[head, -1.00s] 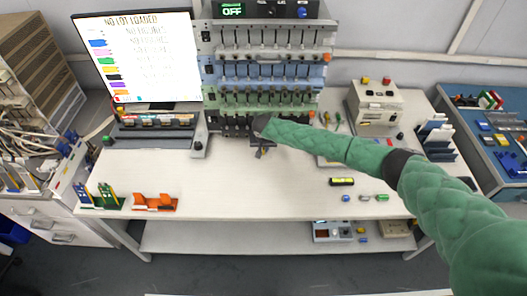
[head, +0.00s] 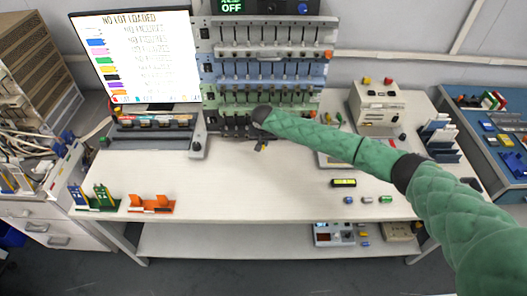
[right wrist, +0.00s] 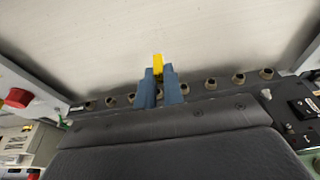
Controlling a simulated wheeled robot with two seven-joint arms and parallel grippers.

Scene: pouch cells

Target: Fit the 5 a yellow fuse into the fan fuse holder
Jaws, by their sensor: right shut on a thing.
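My right gripper (right wrist: 159,80) has blue fingers and is shut on a small yellow fuse (right wrist: 158,63), which sticks out past the fingertips in the right wrist view. In the head view my right gripper (head: 262,146) is small and dark, just in front of the foot of the rack, and the fuse cannot be made out there. A row of round brass-coloured posts (right wrist: 210,83) runs behind the fingers in the wrist view. I cannot tell which part is the fan fuse holder. My left gripper is not in view.
A tiered rack (head: 265,52) stands at the back of the white table (head: 250,190), beside a screen (head: 135,58). Orange (head: 150,204) and green (head: 97,199) stands are at the front left. A beige box (head: 378,100) is at the right. The table's front middle is clear.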

